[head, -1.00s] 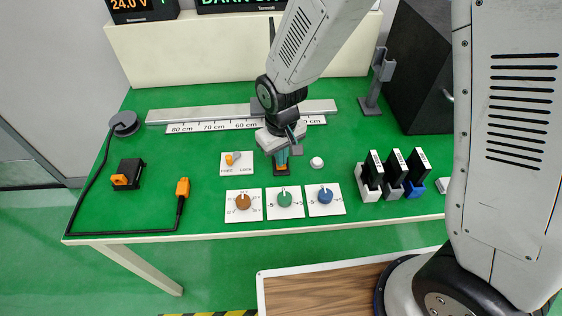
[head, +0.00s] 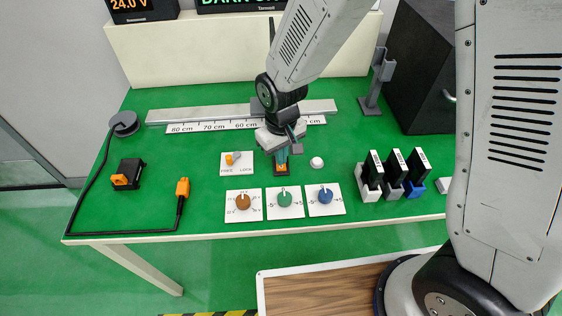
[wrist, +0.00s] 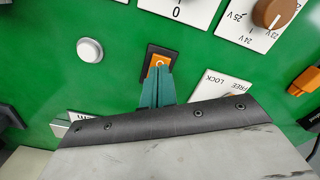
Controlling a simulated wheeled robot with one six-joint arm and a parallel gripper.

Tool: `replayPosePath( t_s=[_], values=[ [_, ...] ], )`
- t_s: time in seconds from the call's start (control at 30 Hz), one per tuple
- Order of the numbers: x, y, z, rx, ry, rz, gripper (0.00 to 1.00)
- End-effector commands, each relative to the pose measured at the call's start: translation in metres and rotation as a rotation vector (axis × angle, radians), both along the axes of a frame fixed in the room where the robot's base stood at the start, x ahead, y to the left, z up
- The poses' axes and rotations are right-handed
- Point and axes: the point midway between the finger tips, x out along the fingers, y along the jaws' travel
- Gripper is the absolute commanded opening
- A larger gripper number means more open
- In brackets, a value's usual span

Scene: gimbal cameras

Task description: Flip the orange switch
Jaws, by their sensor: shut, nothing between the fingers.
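The orange switch (head: 281,168) is a small orange rocker in a black frame on the green table, behind the knob plates. It also shows in the wrist view (wrist: 159,61), with a white mark on it. My gripper (head: 281,160) points down at it. In the wrist view its teal fingers (wrist: 159,72) are together with nothing between them, and their tips lie at or just over the rocker. I cannot tell whether they touch it.
Brown (head: 243,201), green (head: 284,199) and blue (head: 326,195) knobs stand in front of the switch. A white button (head: 316,163) is to its right, and a FREE/LOCK lever plate (head: 237,162) to its left. Black modules (head: 396,166) stand farther right.

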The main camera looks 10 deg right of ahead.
Motion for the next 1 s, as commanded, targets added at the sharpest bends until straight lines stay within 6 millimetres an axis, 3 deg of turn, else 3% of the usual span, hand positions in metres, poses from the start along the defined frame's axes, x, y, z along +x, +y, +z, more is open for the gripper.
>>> replayPosePath(
  t_s=[0.6,1.0],
  values=[
    [0.0,0.0,0.05,0.001,-0.002,0.0,0.0],
    [0.0,0.0,0.056,0.0,0.0,0.0,0.0]
  ],
)
